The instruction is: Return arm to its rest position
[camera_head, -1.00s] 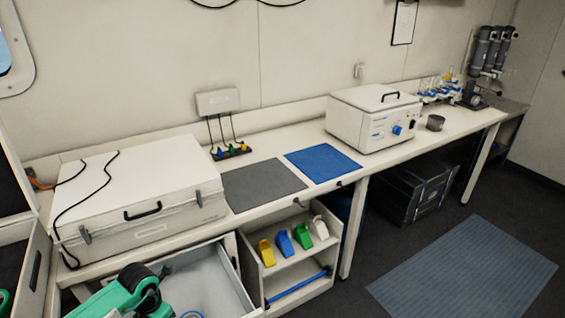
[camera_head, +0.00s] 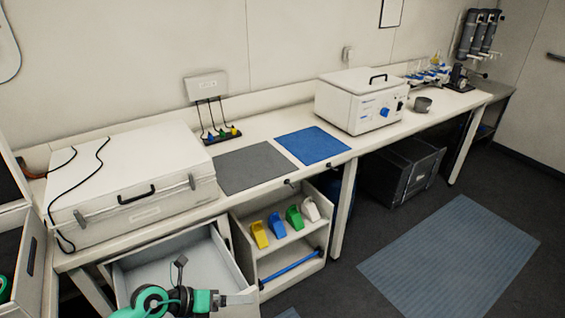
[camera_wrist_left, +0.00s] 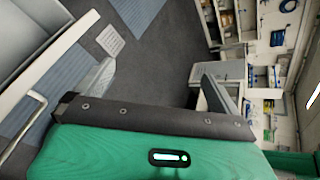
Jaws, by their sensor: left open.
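My left arm, green and black, comes in at the bottom left of the head view, over the open drawer. Its gripper (camera_head: 238,299) is at the low right end of the arm, near the drawer's right side. In the left wrist view the two grey fingers of the gripper (camera_wrist_left: 163,80) stand wide apart with nothing between them. The floor and a pale cabinet show beyond them. My right gripper is in neither view.
The open drawer (camera_head: 205,257) is under the bench, below a white case (camera_head: 130,178). A shelf unit (camera_head: 291,272) with coloured scoops stands right of it. The bench bears a grey mat (camera_head: 250,167), a blue mat (camera_head: 312,145) and a white boxy device (camera_head: 350,105).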

